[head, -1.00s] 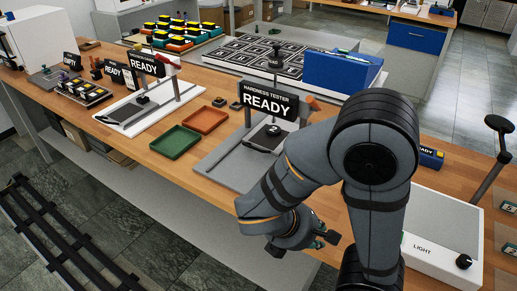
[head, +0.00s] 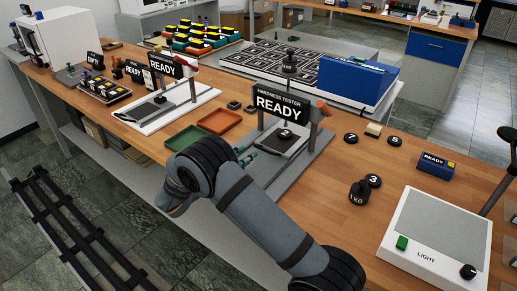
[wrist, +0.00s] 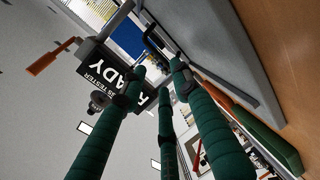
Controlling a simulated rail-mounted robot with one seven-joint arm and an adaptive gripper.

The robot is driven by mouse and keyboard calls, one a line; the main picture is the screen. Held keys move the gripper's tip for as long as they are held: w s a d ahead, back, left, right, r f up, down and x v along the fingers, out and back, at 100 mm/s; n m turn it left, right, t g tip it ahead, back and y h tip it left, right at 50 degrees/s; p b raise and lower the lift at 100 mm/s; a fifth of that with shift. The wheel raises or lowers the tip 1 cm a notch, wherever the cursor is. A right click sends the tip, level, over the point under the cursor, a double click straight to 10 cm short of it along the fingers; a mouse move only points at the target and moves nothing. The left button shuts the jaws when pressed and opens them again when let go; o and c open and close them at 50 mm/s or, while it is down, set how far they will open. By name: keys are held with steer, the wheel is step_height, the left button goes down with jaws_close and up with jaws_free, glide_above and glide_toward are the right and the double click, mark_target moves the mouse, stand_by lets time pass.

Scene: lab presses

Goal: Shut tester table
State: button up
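The hardness tester (head: 283,104) stands on the wooden bench with its READY sign facing front, a grey base and an orange-tipped lever (head: 321,106). A dark numbered disc (head: 286,134) sits on its small plate (head: 271,147), below the sign. My arm hides part of the base, and I cannot tell how far the table is out. My gripper (head: 246,157) is low at the tester's front left edge; touching cannot be told. The wrist view shows its green fingers (wrist: 155,82) apart and empty, with the tilted sign (wrist: 112,72) and a grey slab (wrist: 225,45) beyond.
Green (head: 191,141) and orange (head: 219,121) trays lie left of the tester. Another READY station (head: 160,105) stands farther left. Numbered weights (head: 358,190), a small READY box (head: 436,163) and a light box (head: 437,235) are at right. Bench between tester and weights is clear.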

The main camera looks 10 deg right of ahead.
mark_target(261, 148)
steer(key=p+x, duration=0.1)
steer(key=x, duration=0.8)
steer(key=shift+w+d+p, duration=0.1)
steer(key=shift+d+p, duration=0.25)
steer(key=shift+p, duration=0.05)
steer(key=c, duration=0.4)
steer(key=c, duration=0.3)
steer(key=shift+a, duration=0.1)
jaws_close()
